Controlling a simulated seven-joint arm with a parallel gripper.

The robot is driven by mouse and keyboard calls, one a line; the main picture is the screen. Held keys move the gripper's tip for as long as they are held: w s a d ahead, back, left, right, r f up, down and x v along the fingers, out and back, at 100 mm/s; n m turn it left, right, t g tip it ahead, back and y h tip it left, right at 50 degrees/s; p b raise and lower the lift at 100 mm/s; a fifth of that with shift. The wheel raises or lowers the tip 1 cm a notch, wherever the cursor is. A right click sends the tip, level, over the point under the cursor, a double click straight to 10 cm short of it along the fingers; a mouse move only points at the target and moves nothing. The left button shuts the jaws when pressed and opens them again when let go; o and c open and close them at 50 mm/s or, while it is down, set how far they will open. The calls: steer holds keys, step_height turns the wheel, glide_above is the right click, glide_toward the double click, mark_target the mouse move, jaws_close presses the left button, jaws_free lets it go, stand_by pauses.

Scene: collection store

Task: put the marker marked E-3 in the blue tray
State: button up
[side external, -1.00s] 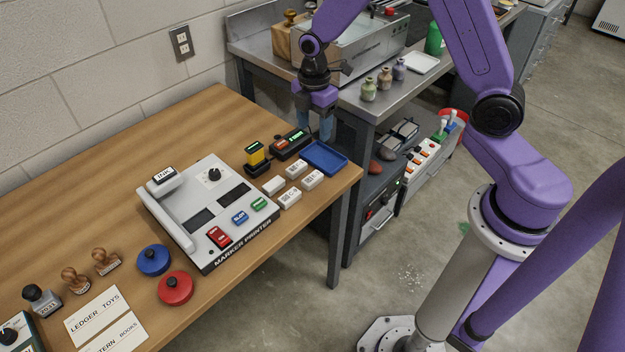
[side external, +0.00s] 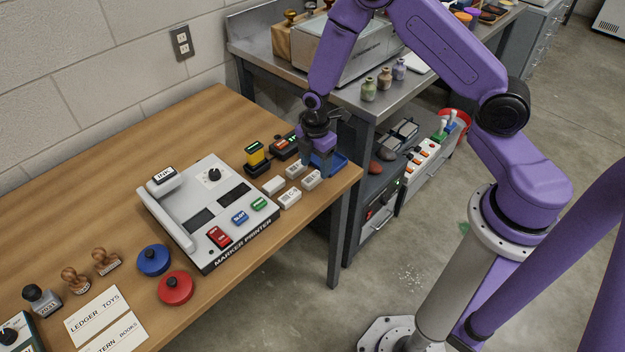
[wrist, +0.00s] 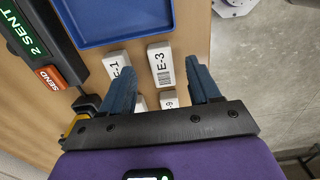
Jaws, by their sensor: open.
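In the wrist view the white marker labelled E-3 (wrist: 160,65) lies on the table between my two fingertips, just below the blue tray. My gripper (wrist: 161,73) is open above it, fingers apart on either side. The marker labelled E-1 (wrist: 117,63) lies just left, close to the left finger. The blue tray (wrist: 120,41) shows no contents in its visible part. In the side view my gripper (side external: 317,170) hangs low beside the blue tray (side external: 342,170) and partly hides it. The labels are too small to read in that view.
Two more white markers, one ending in 9 (wrist: 169,99), lie partly hidden behind my gripper. A device with a green "2 SENT" display (wrist: 35,40) and a red SEND button stands left of the tray. The marker printer (side external: 213,190) is farther left. The table edge is close by on the right.

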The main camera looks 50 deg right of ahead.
mark_target(316, 174)
steer(key=shift+f, duration=1.65)
jaws_close()
steer(key=shift+r, duration=0.1)
